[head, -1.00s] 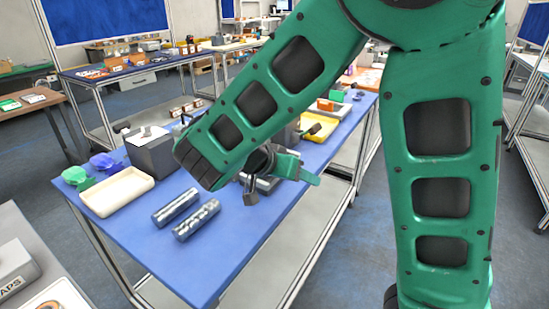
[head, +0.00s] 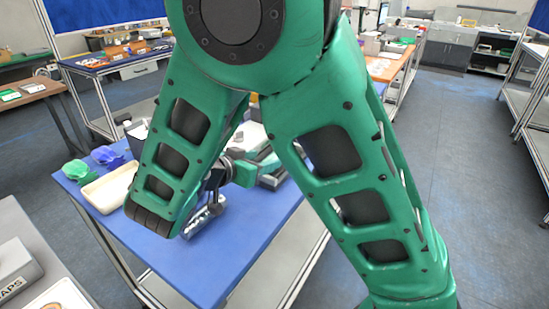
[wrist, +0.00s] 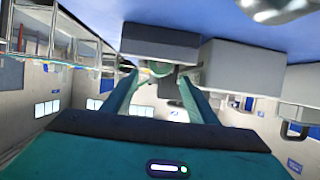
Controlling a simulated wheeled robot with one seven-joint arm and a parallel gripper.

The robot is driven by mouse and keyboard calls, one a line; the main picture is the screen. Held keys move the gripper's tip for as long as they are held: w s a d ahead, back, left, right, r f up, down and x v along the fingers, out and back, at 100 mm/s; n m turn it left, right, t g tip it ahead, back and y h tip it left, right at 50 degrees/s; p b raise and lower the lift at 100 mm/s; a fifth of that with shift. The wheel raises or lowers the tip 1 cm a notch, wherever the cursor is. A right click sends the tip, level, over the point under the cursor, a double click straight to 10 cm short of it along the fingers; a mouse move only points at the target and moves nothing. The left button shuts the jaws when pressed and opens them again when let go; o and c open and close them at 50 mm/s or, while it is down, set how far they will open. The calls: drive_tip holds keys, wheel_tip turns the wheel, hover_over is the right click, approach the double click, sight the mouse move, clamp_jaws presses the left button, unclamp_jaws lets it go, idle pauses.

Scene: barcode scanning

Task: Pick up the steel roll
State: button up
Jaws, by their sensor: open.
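A shiny steel roll (head: 204,218) lies on the blue table, partly covered by my arm and gripper in the head view. A shiny metallic surface, likely a steel roll (wrist: 275,9), shows at the top right edge there, beyond the fingers. A second roll is hidden behind my arm.
The blue table (head: 215,265) is clear in front of the roll. A cream tray (head: 105,190), a blue item (head: 107,156) and a green item (head: 78,172) sit at its left. Grey equipment (head: 268,165) stands behind the gripper.

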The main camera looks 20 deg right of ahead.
sight(270, 157)
drive_tip(key=shift+x, duration=2.75)
drive_tip(key=shift+s, duration=0.15)
drive_tip(key=shift+c, duration=0.7)
clamp_jaws()
drive_tip(key=shift+r, duration=0.1)
